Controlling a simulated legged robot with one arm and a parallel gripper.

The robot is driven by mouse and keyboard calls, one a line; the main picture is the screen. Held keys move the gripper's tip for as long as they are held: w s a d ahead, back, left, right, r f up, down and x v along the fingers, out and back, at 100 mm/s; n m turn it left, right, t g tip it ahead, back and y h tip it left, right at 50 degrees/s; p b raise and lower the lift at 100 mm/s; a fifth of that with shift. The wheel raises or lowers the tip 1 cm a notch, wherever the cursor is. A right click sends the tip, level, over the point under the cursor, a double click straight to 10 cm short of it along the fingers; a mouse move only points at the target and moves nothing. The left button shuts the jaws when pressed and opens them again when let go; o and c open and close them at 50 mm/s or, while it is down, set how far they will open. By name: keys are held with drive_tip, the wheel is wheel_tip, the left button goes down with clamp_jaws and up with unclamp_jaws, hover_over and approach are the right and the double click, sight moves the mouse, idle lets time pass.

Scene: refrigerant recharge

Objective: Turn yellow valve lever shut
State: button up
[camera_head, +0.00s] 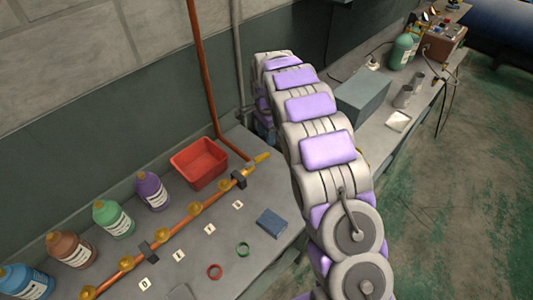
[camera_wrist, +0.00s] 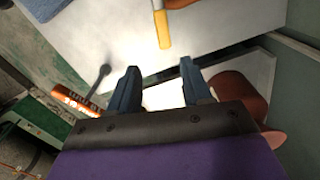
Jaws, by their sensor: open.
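My gripper (camera_wrist: 159,66) is open in the wrist view, with its two dark fingers apart and nothing between them. A yellow bar (camera_wrist: 162,28) with a pale stripe lies ahead of the fingertips, over a pale surface. I cannot tell for sure whether it is the valve lever. In the head view a copper pipe (camera_head: 172,231) with several yellow fittings runs along the bench. A yellow piece (camera_head: 262,158) is at its far end, beside my arm. My arm hides my gripper in the head view.
A red bin (camera_head: 200,162) stands behind the pipe, with several bottles, one purple (camera_head: 151,191), along the wall. A grey box (camera_head: 363,98) stands on the farther bench.

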sight(262, 156)
drive_tip(key=a+f, duration=0.1)
drive_tip(key=f, duration=0.1)
drive_tip(key=a+f, duration=0.1)
drive_tip(key=f, duration=0.2)
drive_tip(key=a+f, duration=0.1)
drive_tip(key=f, duration=0.1)
drive_tip(key=shift+f+b, duration=0.15)
drive_tip(key=shift+b, duration=0.2)
drive_tip(key=shift+d+f, duration=0.4)
drive_tip(key=shift+f, duration=0.25)
drive_tip(key=shift+d+f, duration=0.4)
drive_tip(key=shift+f, duration=0.2)
drive_tip(key=shift+d+f, duration=0.25)
drive_tip(key=shift+d, duration=0.1)
drive_tip(key=shift+a, duration=0.65)
drive_tip(key=shift+c, duration=0.3)
drive_tip(key=shift+a+f, duration=0.1)
drive_tip(key=shift+a, duration=0.3)
drive_tip(key=shift+c, duration=1.4)
drive_tip(key=shift+d, duration=0.75)
clamp_jaws()
drive_tip(key=shift+a, duration=0.1)
drive_tip(key=shift+a, duration=0.1)
